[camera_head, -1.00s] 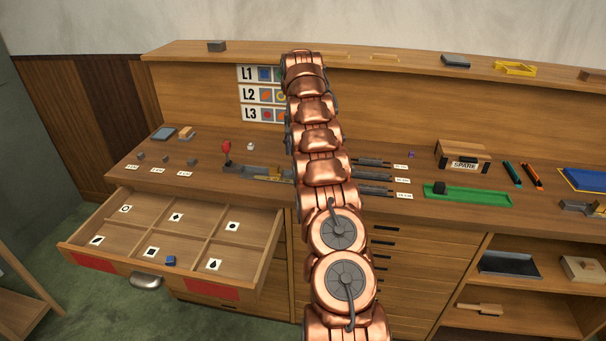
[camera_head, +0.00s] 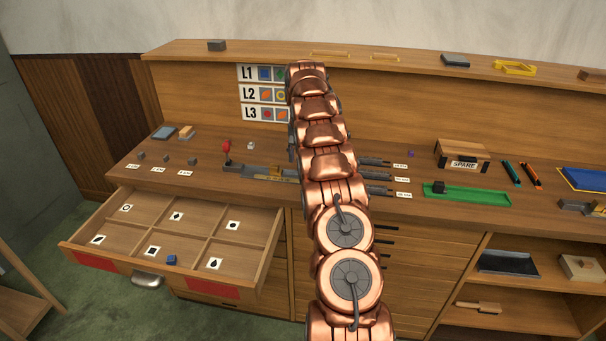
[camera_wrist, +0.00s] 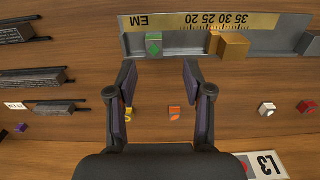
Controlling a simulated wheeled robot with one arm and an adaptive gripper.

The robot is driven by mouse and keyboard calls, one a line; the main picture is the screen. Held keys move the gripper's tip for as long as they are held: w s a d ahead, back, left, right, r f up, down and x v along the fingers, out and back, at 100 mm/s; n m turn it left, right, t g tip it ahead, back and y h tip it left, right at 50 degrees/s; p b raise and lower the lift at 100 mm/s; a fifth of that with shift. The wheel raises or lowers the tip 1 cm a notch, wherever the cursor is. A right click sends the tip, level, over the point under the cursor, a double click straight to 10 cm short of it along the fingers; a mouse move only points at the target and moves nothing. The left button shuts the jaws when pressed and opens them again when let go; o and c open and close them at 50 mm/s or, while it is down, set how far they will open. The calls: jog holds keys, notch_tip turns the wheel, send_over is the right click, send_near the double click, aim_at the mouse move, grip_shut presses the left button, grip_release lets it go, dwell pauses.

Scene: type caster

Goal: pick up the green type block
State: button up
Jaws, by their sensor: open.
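The green type block (camera_wrist: 154,43) shows in the wrist view, lying in the grey metal composing stick (camera_wrist: 185,46) with a brass scale, near its left end. A diamond mark is on its face. My gripper (camera_wrist: 160,70) is open and empty, its two fingertips just short of the stick. The block lies beyond the gap between the fingers, nearer the left finger. In the head view the stick (camera_head: 248,170) shows left of my arm. My arm hides the gripper there, and I cannot make out the green block.
A brass slide block (camera_wrist: 232,46) sits in the stick to the right. Yellow (camera_wrist: 129,113) and orange (camera_wrist: 174,113) type blocks lie near the fingers. White-and-red blocks (camera_wrist: 267,109) lie farther right. An open drawer (camera_head: 190,235) holds a blue block (camera_head: 171,259).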

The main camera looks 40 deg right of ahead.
jog(key=shift+s+f+p, duration=0.2)
jog(key=shift+f+p, duration=0.15)
jog(key=shift+f, duration=0.25)
jog(key=shift+s+f+p, duration=0.2)
jog(key=shift+f+p, duration=0.15)
jog(key=shift+f, duration=0.2)
jog(key=shift+f+p, duration=0.45)
jog(key=shift+f, duration=0.9)
jog(key=shift+c, duration=0.3)
grip_shut()
